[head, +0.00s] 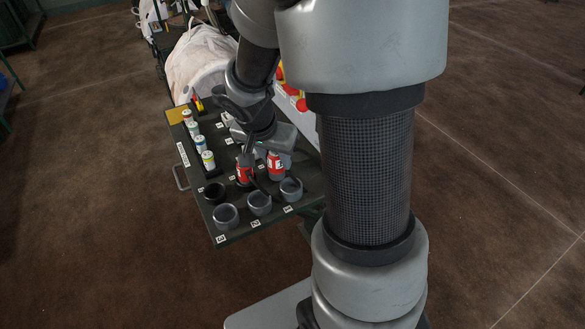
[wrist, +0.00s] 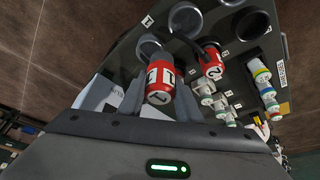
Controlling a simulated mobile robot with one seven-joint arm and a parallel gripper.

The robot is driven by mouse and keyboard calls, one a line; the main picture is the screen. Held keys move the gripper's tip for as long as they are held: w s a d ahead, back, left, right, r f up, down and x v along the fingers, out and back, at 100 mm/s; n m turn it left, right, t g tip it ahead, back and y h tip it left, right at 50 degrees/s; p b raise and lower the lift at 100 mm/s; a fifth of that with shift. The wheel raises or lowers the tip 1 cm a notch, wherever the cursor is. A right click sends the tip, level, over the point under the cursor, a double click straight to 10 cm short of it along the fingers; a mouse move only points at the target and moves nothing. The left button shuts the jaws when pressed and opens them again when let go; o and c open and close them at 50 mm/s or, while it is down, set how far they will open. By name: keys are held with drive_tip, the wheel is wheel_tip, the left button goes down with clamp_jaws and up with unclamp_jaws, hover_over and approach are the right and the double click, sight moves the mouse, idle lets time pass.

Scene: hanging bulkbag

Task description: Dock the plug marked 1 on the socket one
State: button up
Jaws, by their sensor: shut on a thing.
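The red plug marked 1 (wrist: 160,80) is between the two fingers of my gripper (wrist: 160,98) in the wrist view, which are shut on it. In the head view the same plug (head: 275,163) shows under my gripper (head: 279,150). A grey round socket (wrist: 149,47) with a 1 label beside it lies just beyond the plug in the wrist view. It is the rightmost of the grey sockets in the head view (head: 291,189). The plug is apart from it. Its lower end is partly hidden.
A red plug marked 2 (wrist: 212,65) with a dark cable stands close beside the held one. More grey sockets (head: 259,203), (head: 226,217) and a black cup (head: 214,193) line the panel (head: 238,236). Several coloured-band bottles (head: 208,159) stand at its left side.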

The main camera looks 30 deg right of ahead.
drive_tip(key=shift+d+f+m+g+h+b, duration=0.1)
drive_tip(key=shift+d+f+m+g+b, duration=0.15)
drive_tip(key=shift+d+f+m+b, duration=0.75)
drive_tip(key=shift+d+f+m+g+h+b, duration=0.1)
drive_tip(key=shift+d+f+m+g+b, duration=0.3)
drive_tip(key=shift+f, duration=1.1)
drive_tip(key=shift+d+f+m+g+h+b, duration=0.1)
drive_tip(key=shift+d+f+m+b, duration=0.45)
drive_tip(key=shift+f+b, duration=0.55)
drive_tip(key=shift+f, duration=0.15)
drive_tip(key=shift+b, duration=0.6)
drive_tip(key=shift+f+b, duration=0.6)
drive_tip(key=shift+b, duration=0.15)
drive_tip(key=o, duration=0.8)
drive_tip(key=shift+o, duration=0.2)
drive_tip(key=shift+p+v, duration=2.35)
drive_tip(key=shift+v, duration=3.2)
drive_tip(key=shift+s+r, duration=0.1)
drive_tip(key=shift+s, duration=0.05)
